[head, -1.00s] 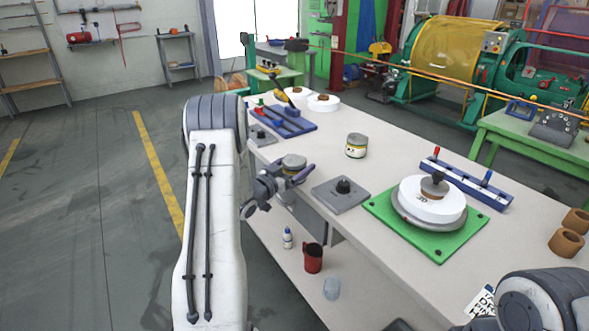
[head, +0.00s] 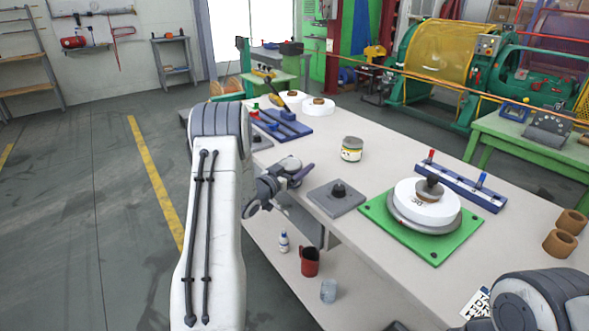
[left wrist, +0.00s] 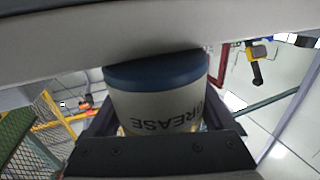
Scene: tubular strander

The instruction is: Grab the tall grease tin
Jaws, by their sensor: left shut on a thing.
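My left gripper (head: 290,178) is at the near left edge of the long workbench. It is shut on a grease tin (left wrist: 158,100), which fills the middle of the left wrist view between the dark fingers. This tin has a blue lid and a pale body with GREASE upside down in the picture. In the head view I cannot make this tin out clearly at the gripper. Another tin (head: 352,150), with a grey lid and a white and yellow label, stands upright on the bench to the right of the gripper. My right gripper is out of view.
A grey plate with a black knob (head: 337,198) lies just right of my left gripper. A blue rack (head: 285,126) lies farther back. A red mug (head: 310,262) stands on the lower shelf.

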